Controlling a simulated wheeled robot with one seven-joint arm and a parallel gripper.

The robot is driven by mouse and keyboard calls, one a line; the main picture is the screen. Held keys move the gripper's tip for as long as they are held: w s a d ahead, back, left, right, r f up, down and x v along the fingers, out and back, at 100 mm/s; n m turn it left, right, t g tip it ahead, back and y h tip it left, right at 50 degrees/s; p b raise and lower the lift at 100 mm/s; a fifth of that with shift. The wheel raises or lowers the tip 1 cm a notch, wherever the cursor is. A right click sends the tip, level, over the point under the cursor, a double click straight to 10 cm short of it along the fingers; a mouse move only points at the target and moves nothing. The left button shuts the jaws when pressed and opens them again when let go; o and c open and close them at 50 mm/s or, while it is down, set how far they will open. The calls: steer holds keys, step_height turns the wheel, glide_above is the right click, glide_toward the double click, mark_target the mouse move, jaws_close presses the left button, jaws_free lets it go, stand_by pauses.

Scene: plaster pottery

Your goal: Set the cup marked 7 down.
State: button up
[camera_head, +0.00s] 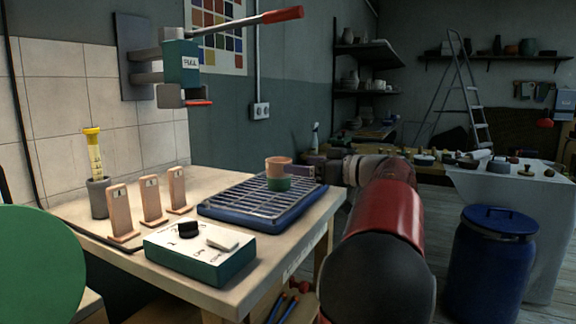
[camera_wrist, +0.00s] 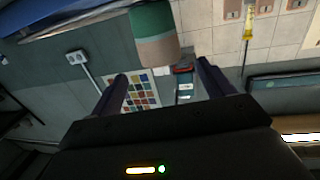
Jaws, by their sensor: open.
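A cup (camera_head: 278,172) with a terracotta-pink upper part and a green lower part stands upright on the metal grid of the blue tray (camera_head: 235,213). No number shows on the cup in either view. My gripper (camera_head: 298,171) is just to the right of the cup, at about its height. In the wrist view, which is turned over, my gripper (camera_wrist: 162,70) has its two dark fingers spread wide. The cup (camera_wrist: 155,35) shows beyond the fingertips, between their lines, and seems clear of both. Nothing is held.
A green control box (camera_head: 200,252) stands at the table's front. Three wooden tags on stands (camera_head: 151,200) and a grey pot with a yellow-topped tube (camera_head: 98,197) are to the left. A lever press (camera_head: 181,65) hangs on the wall above. A blue barrel (camera_head: 490,265) stands right.

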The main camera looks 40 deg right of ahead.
steer(key=v, duration=0.4)
steer(key=shift+s, duration=0.15)
stand_by(0.4)
